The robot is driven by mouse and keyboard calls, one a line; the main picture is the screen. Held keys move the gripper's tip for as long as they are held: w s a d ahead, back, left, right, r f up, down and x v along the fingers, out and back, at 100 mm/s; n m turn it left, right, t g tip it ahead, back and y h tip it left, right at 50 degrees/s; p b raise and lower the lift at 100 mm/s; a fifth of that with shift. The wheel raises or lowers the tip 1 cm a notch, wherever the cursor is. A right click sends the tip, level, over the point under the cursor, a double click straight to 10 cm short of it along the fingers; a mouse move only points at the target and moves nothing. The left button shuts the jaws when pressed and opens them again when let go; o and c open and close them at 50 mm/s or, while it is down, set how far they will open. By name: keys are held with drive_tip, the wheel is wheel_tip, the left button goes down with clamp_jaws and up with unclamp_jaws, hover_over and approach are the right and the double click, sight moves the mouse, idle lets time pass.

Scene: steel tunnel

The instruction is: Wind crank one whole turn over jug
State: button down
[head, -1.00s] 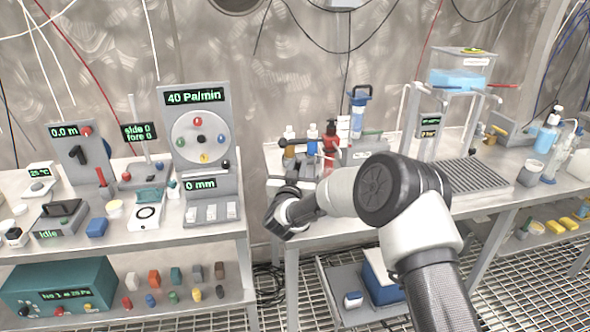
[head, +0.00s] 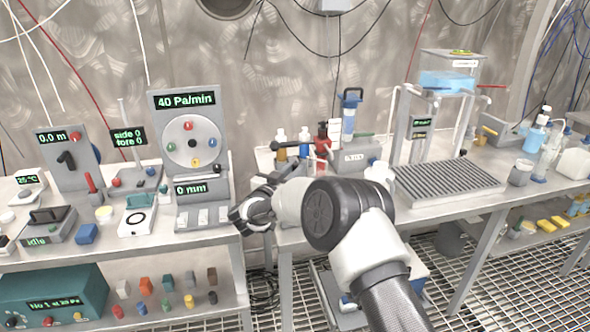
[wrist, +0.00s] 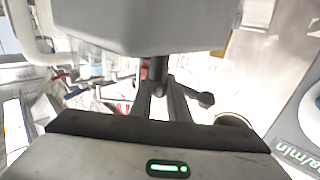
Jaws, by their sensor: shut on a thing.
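My gripper (head: 272,183) is at the front of the right bench, just right of the dial panel, its dark fingers pointing up and inward. In the wrist view the fingers (wrist: 162,98) are close together on a dark upright rod (wrist: 160,72), which I take as the crank's handle. A large grey block (wrist: 150,25) fills the top of that view and hides what is above. A small white vessel (head: 380,171), perhaps the jug, stands behind my arm. I cannot tell for sure whether it is the jug, nor how far the crank is turned.
The dial panel (head: 188,130) reading 40 Pa/min stands close left of my gripper. Bottles (head: 304,141), a grey box (head: 356,157) and a blue-topped filter (head: 350,110) stand behind it. A ribbed tray (head: 450,180) and a water tank (head: 448,82) are farther right.

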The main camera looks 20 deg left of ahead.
drive_tip(key=c, duration=1.7)
unclamp_jaws()
drive_tip(key=shift+d, duration=0.1)
